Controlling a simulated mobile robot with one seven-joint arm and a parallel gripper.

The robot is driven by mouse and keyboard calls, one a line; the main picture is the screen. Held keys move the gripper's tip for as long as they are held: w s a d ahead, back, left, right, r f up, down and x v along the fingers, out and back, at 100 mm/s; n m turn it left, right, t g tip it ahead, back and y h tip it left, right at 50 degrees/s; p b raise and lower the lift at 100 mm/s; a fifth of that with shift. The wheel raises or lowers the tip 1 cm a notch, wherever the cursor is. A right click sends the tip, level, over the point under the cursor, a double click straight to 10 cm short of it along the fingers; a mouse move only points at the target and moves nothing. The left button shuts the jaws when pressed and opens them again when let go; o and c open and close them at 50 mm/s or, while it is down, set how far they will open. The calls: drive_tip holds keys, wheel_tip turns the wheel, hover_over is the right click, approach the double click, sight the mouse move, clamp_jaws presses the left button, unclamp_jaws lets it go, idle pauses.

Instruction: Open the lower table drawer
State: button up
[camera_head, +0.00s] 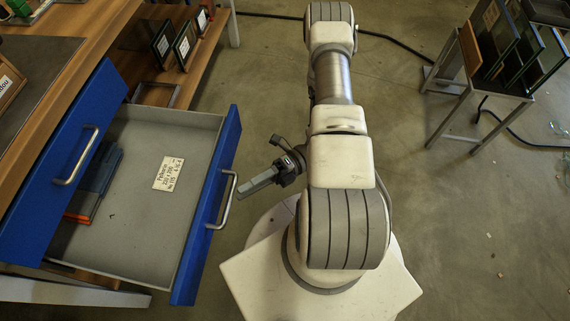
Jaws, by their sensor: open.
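The lower table drawer (150,120) stands pulled far out, and its grey inside shows. Its blue front (182,265) carries a metal bar handle (222,202) on the right side. My gripper (244,188) is open and empty just right of this handle. It appears apart from the handle, though depth is hard to judge from above. The upper drawer front (62,165) is blue with its own bar handle (78,157), and it sits shut under the tabletop.
Inside the drawer lie blue and orange items (93,185) and a white label (168,173). The wooden table (75,75) is on the left, with small framed panes on a shelf behind. A stand with glass panes (505,50) is at the upper right, with cables nearby. Floor right of my base is mostly clear.

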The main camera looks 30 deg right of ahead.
drive_tip(key=w+d+f, duration=0.1)
drive_tip(key=d, duration=1.1)
drive_tip(key=shift+f, duration=0.3)
drive_tip(key=w+a+r+n+g+h, duration=0.1)
drive_tip(key=w+r+n+g+h, duration=0.15)
drive_tip(key=r+n+h, duration=0.5)
drive_tip(key=w+a+r+n+g+h, duration=0.1)
drive_tip(key=w+r+n+h, duration=0.25)
drive_tip(key=r+n, duration=0.65)
drive_tip(key=s+a+r+n+t+h+p, duration=0.1)
drive_tip(key=r+n+p, duration=0.4)
drive_tip(key=r, duration=0.7)
drive_tip(key=s+a+r+n+t+h+p, duration=0.2)
drive_tip(key=s+r+n+t+h+p, duration=0.1)
drive_tip(key=r, duration=1)
drive_tip(key=s+a+r+n+t+h+p, duration=0.2)
drive_tip(key=r+n+t+p, duration=0.5)
drive_tip(key=r+p, duration=0.4)
wheel_tip(320, 180, up, 2)
drive_tip(key=s+n+h, duration=0.1)
drive_tip(key=h, duration=0.1)
drive_tip(key=shift+r+h, duration=0.15)
drive_tip(key=shift+h, duration=0.15)
drive_tip(key=shift+s+a, duration=0.1)
drive_tip(key=shift+a, duration=0.1)
